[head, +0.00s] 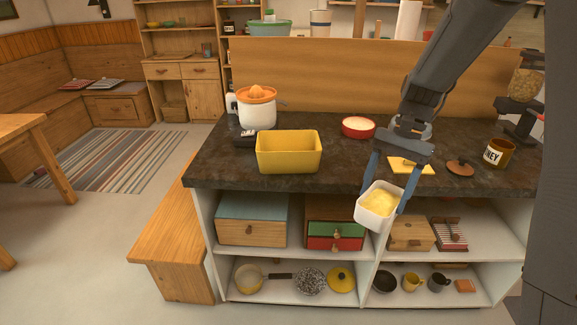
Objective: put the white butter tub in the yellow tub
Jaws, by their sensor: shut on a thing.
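The white butter tub (366,216) holds yellow butter and has no lid on it. My gripper (382,192) is shut on this tub, with one blue finger on each side. The tub hangs slightly tilted in front of the counter's front edge, to the right of the yellow tub and lower in the picture. The yellow tub (289,156) is rectangular and stands upright on the dark counter, left of my gripper. Its front wall hides its floor, so I cannot tell whether anything lies inside.
The dark counter (220,165) carries an orange-topped juicer (257,108) behind the yellow tub, a red-rimmed bowl (358,127), a yellow cloth-like square (411,166), a brown lid (460,168) and a labelled mug (497,153). Shelves with drawers lie below. Counter between bowl and yellow tub is clear.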

